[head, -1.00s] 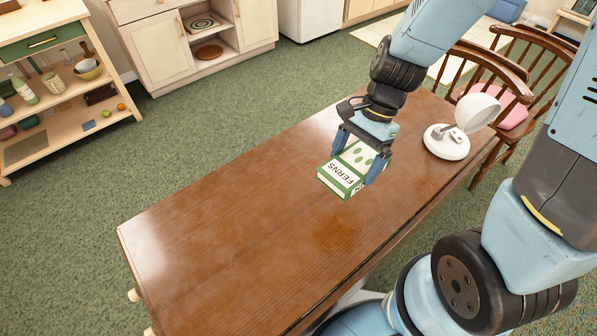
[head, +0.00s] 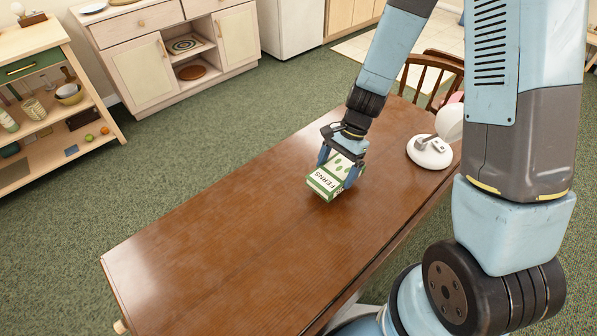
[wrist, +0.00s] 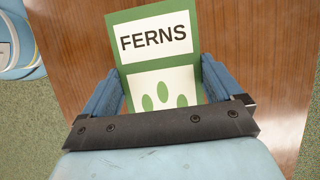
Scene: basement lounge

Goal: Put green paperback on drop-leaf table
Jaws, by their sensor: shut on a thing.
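The green paperback (head: 325,183), with a white cover panel reading FERNS, is between the fingers of my gripper (head: 338,172) in the head view. My gripper is shut on it, one blue finger on each side. The book also shows in the wrist view (wrist: 157,62), its title end sticking out beyond the fingers. It is over the brown drop-leaf table (head: 225,240), close to the top. I cannot tell whether its underside touches the wood.
A white lamp (head: 430,150) stands on the table to the right of the book. The table top left of the book is bare. A wooden chair (head: 437,75) stands behind the table's far end. A shelf unit (head: 45,135) and a cabinet (head: 165,50) stand across the green carpet.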

